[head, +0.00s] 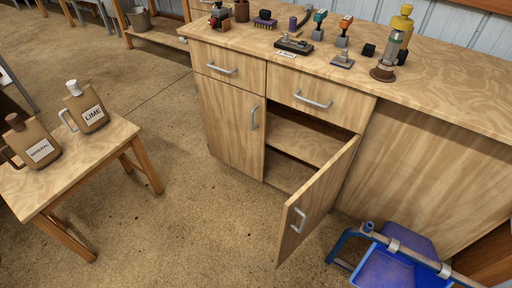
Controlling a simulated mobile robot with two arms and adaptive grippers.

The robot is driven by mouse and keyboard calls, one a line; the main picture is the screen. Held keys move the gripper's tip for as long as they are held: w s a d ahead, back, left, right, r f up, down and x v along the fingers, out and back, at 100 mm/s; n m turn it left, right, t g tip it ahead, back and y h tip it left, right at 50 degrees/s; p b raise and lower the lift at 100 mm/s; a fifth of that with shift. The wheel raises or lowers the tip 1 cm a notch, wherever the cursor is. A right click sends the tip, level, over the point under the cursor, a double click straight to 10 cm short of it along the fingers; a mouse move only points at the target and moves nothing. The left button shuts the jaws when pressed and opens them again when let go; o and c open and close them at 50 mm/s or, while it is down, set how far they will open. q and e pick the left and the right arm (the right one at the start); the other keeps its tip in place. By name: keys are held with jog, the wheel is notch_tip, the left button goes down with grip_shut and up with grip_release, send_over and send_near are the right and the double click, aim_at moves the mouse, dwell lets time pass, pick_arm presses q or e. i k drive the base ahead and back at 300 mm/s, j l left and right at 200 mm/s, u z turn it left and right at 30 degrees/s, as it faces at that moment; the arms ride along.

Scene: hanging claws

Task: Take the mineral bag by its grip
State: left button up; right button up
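The mineral bag (35,143) is a brown jug-like container with a dark brown cap and a white label reading MINERAL. It stands on a small wooden table (90,165) at the left of the head view. Its dark brown grip (9,155) is a loop on its left side, partly at the picture's edge. Beside it, to the right, stands a similar lime bag (87,108) with a white cap, a white grip and a LIME label. Neither of my grippers shows in the head view.
A wooden workbench (440,88) with several tools on top fills the right. Its lower cabinet door (317,200) stands open into the floor space. A blue plastic seat or bin (395,268) is at lower right. Concrete floor between small table and bench is clear.

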aim_at(30, 139)
jog(key=u, duration=1.65)
